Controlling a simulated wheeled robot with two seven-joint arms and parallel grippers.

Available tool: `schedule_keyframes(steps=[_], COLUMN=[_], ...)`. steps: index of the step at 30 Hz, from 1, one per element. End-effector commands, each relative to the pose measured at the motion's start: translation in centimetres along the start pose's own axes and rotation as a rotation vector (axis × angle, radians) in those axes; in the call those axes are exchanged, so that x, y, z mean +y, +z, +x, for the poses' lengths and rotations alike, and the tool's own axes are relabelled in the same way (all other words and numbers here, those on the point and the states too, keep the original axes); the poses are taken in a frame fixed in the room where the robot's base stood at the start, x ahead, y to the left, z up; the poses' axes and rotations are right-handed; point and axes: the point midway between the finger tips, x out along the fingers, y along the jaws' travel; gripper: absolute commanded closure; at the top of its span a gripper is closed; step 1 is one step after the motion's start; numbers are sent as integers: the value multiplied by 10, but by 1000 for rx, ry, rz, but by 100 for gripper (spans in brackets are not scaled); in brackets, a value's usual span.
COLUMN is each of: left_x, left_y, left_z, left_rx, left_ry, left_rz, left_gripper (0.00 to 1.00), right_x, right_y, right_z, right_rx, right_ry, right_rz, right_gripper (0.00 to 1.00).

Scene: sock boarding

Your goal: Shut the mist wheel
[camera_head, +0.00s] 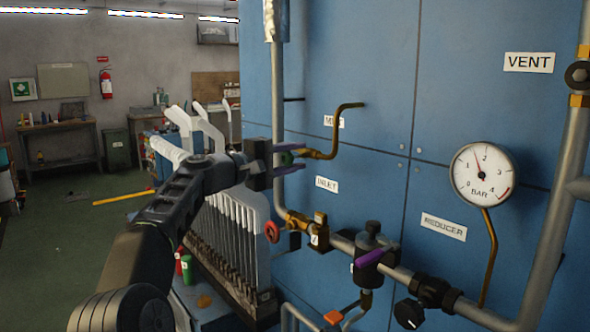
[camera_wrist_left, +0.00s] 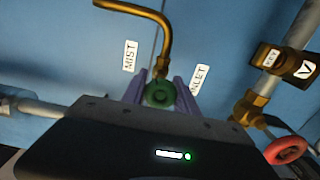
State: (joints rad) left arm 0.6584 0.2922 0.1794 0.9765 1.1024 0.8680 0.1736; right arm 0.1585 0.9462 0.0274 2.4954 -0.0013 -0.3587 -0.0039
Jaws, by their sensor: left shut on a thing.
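The mist wheel is a small green handwheel (camera_head: 287,158) at the end of a bent brass pipe (camera_head: 335,140), by the MIST label (camera_head: 329,121). My left gripper (camera_head: 286,160) is shut on the green wheel, with one purple finger on either side of it. In the left wrist view the green wheel (camera_wrist_left: 160,94) sits between the purple fingers, below the MIST label (camera_wrist_left: 130,55). The gripper partly hides the wheel in the head view. My right gripper is in neither view.
A red wheel (camera_head: 272,231) and brass valve (camera_head: 318,232) sit below on the grey pipe. A black fitting with a purple bar (camera_head: 372,254) and a pressure gauge (camera_head: 483,174) are right. A rack of white boards (camera_head: 232,225) stands below my arm.

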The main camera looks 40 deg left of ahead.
Motion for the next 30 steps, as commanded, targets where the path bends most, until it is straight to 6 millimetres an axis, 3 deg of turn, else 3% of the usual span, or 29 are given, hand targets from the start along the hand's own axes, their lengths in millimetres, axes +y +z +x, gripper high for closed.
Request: schedule_keyframes(steps=[3, 15, 30], left_x=[-5, -2, -1], left_y=[0, 0, 0], left_z=[0, 0, 1], left_rx=[-1, -2, -3], left_ry=[-1, -1, -3], left_rz=[111, 398, 475], left_gripper=[100, 100, 100], right_x=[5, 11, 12], right_y=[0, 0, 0], right_z=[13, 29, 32], right_rx=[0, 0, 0], right_ry=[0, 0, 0], right_rz=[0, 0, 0], right_gripper=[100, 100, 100])
